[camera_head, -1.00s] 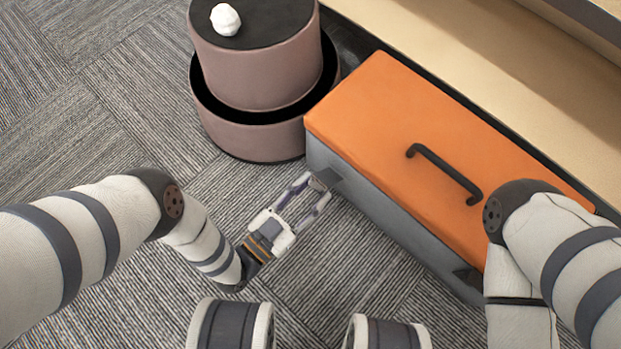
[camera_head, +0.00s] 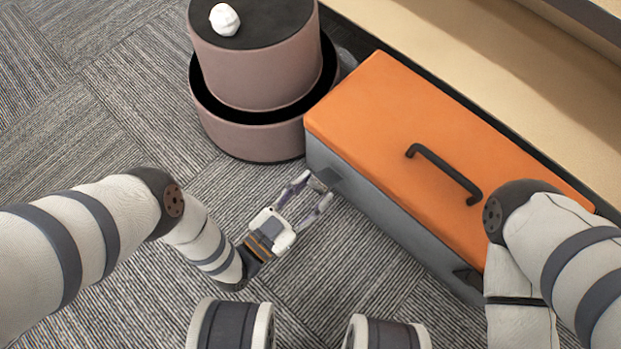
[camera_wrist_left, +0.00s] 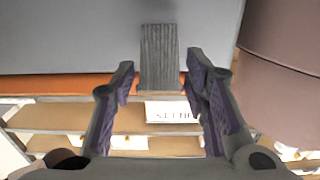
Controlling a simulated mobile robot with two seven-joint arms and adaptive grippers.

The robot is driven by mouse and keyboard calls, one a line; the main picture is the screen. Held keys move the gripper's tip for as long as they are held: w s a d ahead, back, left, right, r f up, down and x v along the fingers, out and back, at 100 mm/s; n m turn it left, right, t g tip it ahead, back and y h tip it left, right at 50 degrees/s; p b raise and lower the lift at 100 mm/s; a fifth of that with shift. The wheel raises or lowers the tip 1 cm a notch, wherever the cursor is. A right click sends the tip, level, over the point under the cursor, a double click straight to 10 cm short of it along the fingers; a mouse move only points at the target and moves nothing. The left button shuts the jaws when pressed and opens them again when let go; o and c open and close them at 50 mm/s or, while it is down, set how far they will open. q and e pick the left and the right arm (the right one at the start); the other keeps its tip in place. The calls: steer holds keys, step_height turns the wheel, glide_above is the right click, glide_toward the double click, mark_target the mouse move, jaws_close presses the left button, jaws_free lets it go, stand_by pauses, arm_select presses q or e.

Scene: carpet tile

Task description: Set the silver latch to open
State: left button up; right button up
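The toolbox has an orange lid (camera_head: 395,130) with a black handle (camera_head: 444,172) and a grey body (camera_head: 375,208). A dark grey latch (camera_head: 328,177) sits on its front near the left end. In the left wrist view the latch is a ridged grey plate (camera_wrist_left: 160,58) standing out against the grey wall. My left gripper (camera_head: 311,192) is open and empty, close in front of this latch. In the wrist view its fingertips (camera_wrist_left: 160,75) lie to either side of the plate, with gaps showing. My right gripper is out of view.
A second dark latch (camera_head: 470,278) shows at the box's right end, beside my right arm. A round brown two-tier stool (camera_head: 257,75) with a white lump (camera_head: 225,19) on top stands left of the box. A beige shelf (camera_head: 480,65) runs behind. Carpet in front is free.

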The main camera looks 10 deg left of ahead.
arm_select(q)
steer(key=shift+o, duration=0.7)
steer(key=shift+s, duration=0.1)
